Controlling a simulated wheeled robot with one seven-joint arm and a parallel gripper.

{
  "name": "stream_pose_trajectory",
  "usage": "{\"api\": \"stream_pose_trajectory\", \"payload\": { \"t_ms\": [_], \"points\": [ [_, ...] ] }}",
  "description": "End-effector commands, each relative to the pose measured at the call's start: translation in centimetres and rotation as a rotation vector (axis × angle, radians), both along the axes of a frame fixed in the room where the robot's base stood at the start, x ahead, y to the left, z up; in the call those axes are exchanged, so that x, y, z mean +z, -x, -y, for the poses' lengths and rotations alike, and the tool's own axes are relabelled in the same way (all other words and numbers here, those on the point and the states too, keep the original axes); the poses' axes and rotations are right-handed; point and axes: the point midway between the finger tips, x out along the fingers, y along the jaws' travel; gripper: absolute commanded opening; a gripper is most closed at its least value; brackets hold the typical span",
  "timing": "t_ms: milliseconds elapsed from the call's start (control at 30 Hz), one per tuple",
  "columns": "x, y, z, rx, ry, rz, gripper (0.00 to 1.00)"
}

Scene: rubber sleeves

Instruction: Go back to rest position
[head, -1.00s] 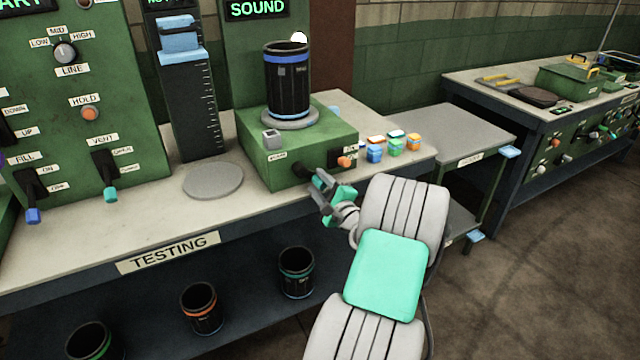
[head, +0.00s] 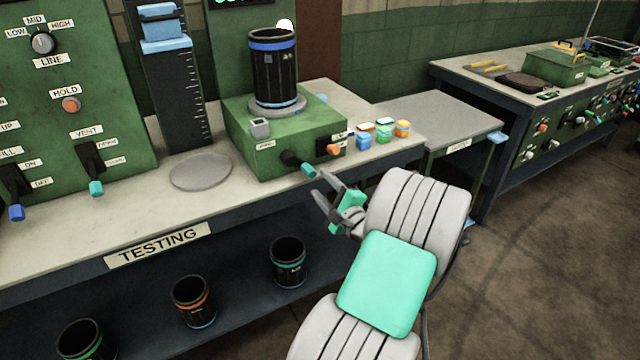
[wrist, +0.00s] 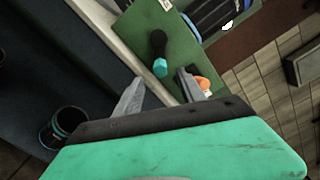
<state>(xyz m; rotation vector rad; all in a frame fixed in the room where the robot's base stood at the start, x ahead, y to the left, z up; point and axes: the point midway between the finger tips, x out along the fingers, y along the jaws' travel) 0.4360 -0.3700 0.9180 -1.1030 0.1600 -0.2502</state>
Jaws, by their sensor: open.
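My gripper (head: 325,189) is open and empty in the head view, just in front of the green sound test box (head: 290,140) on the testing bench. Its two fingers also show apart in the wrist view (wrist: 160,90). A black lever with a teal tip (head: 306,169) sticks out of the box's front, close to the fingertips but apart from them. The lever also shows beyond the fingers in the wrist view (wrist: 159,60). An orange knob (head: 333,150) sits to its right. A black sleeve with a blue rim (head: 274,75) stands upright on the box.
The testing bench (head: 60,245) has several sleeves on its lower shelf, including an orange-banded one (head: 193,300). Small coloured blocks (head: 383,132) stand at the bench's right end. A grey side table (head: 450,115) is beyond. The floor at the right (head: 560,250) is clear.

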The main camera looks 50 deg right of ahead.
Motion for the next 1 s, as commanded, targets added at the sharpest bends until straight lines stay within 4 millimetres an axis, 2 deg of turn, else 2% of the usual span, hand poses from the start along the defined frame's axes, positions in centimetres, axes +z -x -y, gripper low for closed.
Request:
{"api": "stream_pose_trajectory", "payload": {
  "t_ms": [267,333,367,467,500,600,700,800,867,933,1000],
  "points": [
    [0.0,0.0,0.0,0.0,0.033,-0.009,0.47],
    [-0.6,-0.3,-1.1,0.051,0.123,-0.06,0.47],
    [-1.7,-0.5,-2.3,0.106,0.18,-0.109,0.47],
    [-8.2,0.4,-5.6,0.288,0.326,-0.345,0.47],
    [-10.9,1.3,-6.9,0.357,0.351,-0.429,0.47],
    [-16.2,4.3,-9.9,0.518,0.387,-0.606,0.47],
    [-19.7,7.8,-12.1,0.661,0.399,-0.747,0.47],
    [-21.7,11.8,-13.9,0.793,0.399,-0.878,0.47],
    [-22.2,14.3,-14.8,0.872,0.396,-0.955,0.47],
    [-22.0,17.1,-16.0,0.978,0.399,-1.048,0.47],
    [-20.8,19.6,-17.2,1.091,0.407,-1.15,0.47]
  ]
}}
